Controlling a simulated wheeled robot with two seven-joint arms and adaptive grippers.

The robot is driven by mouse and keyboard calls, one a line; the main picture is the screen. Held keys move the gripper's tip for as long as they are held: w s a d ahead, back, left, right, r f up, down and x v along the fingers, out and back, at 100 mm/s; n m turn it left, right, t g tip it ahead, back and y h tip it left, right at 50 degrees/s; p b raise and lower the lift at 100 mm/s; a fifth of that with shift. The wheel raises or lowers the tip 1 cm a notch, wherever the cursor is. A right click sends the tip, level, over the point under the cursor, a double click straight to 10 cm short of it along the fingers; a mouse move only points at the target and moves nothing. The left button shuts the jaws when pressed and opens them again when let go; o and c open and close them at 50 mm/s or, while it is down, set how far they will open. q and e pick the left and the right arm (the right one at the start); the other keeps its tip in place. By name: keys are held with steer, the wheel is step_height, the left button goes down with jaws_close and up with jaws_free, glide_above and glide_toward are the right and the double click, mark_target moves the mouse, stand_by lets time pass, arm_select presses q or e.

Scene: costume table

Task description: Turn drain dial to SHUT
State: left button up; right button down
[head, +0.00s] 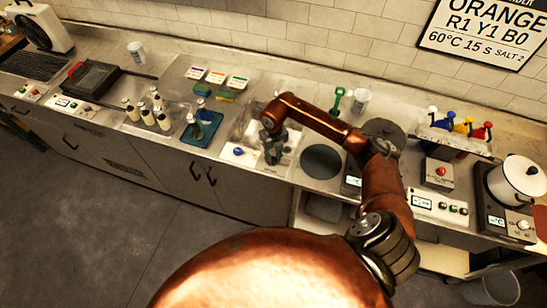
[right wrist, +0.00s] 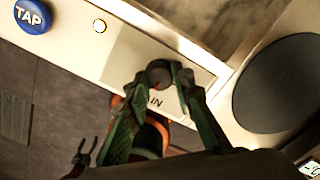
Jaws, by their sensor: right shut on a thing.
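The drain dial (right wrist: 159,72) is a small dark round knob on a pale panel in the right wrist view. The letters "IN" show on the panel beside it; the rest of the label is covered. My right gripper (right wrist: 162,76) is shut on the dial, one finger on each side. The dial's pointer and setting cannot be read. In the head view my right gripper (head: 272,150) points down at the front edge of the counter and hides the dial. My left gripper is not in view.
A blue TAP button (right wrist: 33,15) sits on the same panel, also visible in the head view (head: 238,151). A dark round plate (head: 321,161) lies just right of the gripper. A blue tray (head: 202,130) with bottles stands to the left.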

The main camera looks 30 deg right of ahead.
steer(key=n+b, duration=0.3)
steer(key=shift+f+n, duration=0.15)
steer(key=shift+n, duration=0.25)
steer(key=n+b, duration=0.4)
steer(key=shift+n, duration=0.3)
steer(key=n+b, duration=0.3)
steer(key=n, duration=0.2)
steer(key=shift+b, duration=0.35)
steer(key=shift+n+b, duration=1)
steer(key=shift+n, duration=1.1)
steer(key=shift+r, duration=0.2)
steer(key=c, duration=1.7)
jaws_free()
steer(key=shift+o, duration=0.2)
